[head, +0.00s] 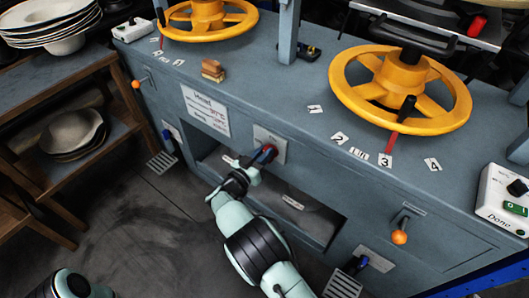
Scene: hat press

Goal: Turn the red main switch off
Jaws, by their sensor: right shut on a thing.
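The red main switch (268,149) is on a light grey plate (273,138) on the front of the blue-grey press bench. My right gripper (263,156) reaches up to it from below and is shut on the red switch. Its fingers cover part of the switch, so I cannot tell the switch's exact angle. Only a piece of my left arm shows at the bottom left. My left gripper is not in view.
The bench (300,85) carries two yellow handwheels (440,113) and a white box with a green button (516,209). Orange-knobbed levers (399,237) stick out from its front. An open recess lies below the switch. Wooden shelves (60,75) with plates stand at left.

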